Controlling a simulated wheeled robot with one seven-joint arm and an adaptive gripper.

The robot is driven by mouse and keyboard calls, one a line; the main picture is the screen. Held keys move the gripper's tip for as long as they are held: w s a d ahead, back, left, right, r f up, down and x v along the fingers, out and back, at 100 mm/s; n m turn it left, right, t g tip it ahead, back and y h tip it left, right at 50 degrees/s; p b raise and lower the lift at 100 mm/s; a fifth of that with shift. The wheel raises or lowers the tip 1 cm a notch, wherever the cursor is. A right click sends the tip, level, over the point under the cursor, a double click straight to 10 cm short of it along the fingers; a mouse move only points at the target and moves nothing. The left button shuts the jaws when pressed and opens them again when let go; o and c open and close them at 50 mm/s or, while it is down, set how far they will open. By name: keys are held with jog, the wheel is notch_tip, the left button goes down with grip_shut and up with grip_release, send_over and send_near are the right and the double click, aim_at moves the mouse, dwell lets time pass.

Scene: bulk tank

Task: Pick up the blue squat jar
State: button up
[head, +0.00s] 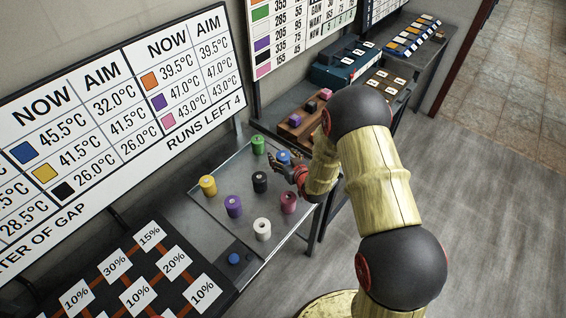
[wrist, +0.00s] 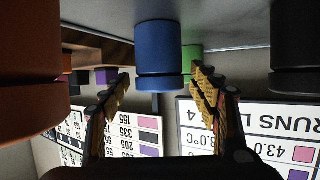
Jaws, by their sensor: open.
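The blue squat jar (head: 283,156) stands on the grey tray table, partly hidden behind my gripper in the head view. In the wrist view, which is upside down, the blue jar (wrist: 158,52) is near the middle, ahead of the gap between the fingers. My gripper (head: 285,165) is open and empty, close to the jar. In the wrist view my gripper's fingertips (wrist: 160,85) are spread wider than the jar, one to each side. I cannot tell whether they touch it.
A green jar (head: 258,145) stands behind, and a black jar (head: 260,182) beside the blue one. An orange jar (wrist: 30,60) shows in the wrist view.

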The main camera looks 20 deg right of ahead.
jog(key=c, duration=0.3)
jog(key=c, duration=1.1)
